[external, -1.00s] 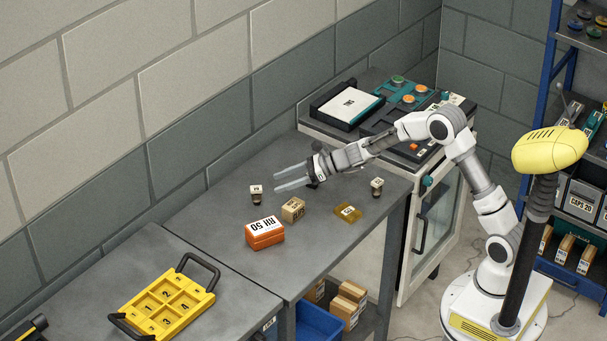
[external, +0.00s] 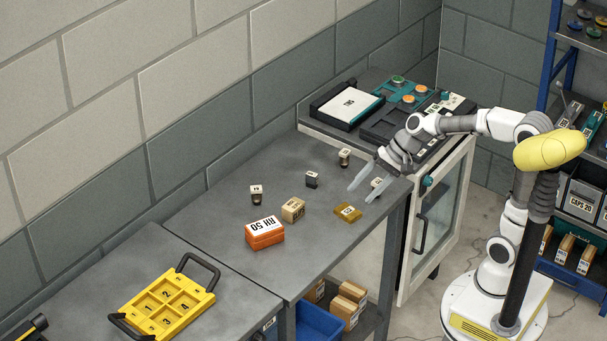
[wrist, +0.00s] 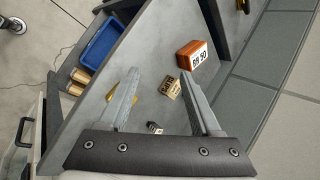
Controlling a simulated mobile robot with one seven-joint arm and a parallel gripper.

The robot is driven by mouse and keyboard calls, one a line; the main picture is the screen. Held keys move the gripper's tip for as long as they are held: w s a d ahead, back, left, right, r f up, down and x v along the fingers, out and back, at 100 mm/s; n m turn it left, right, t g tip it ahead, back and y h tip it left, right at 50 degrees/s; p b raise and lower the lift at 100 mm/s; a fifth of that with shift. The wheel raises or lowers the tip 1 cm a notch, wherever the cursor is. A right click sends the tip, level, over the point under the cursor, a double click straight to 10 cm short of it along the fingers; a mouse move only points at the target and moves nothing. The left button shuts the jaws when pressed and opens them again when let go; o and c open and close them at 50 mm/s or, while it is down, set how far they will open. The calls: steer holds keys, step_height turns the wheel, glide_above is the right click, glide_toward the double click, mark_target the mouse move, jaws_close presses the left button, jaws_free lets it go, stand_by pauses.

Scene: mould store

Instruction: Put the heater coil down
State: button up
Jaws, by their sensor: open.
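My gripper (external: 364,188) is open and empty above the right part of the grey bench (external: 225,225). In the wrist view its two fingers (wrist: 160,74) are spread wide. I cannot tell for sure which piece is the heater coil. A small dark block with a pale label (external: 312,179) stands on the bench, left of my gripper and apart from it; it also shows in the wrist view (wrist: 154,128). Similar small labelled pieces stand at the left (external: 256,195), at the back (external: 344,158) and partly hidden behind my fingers (external: 377,183).
A yellow tray (external: 165,305) lies at the front left. A cabinet with equipment (external: 345,104) on top adjoins the bench at right.

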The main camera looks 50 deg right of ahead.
steer(key=s+d+n+h, duration=0.3)
steer(key=s+d+n, duration=0.25)
steer(key=s, duration=0.35)
steer(key=s+d+n+h, duration=0.35)
steer(key=s+d, duration=0.25)
steer(key=s, duration=0.3)
step_height(320, 180, up, 12)
steer(key=p, duration=1.2)
steer(key=shift+w+a+r+n+t+p, duration=0.2)
steer(key=shift+w+n+t+p, duration=0.1)
steer(key=shift+n+t+p, duration=0.1)
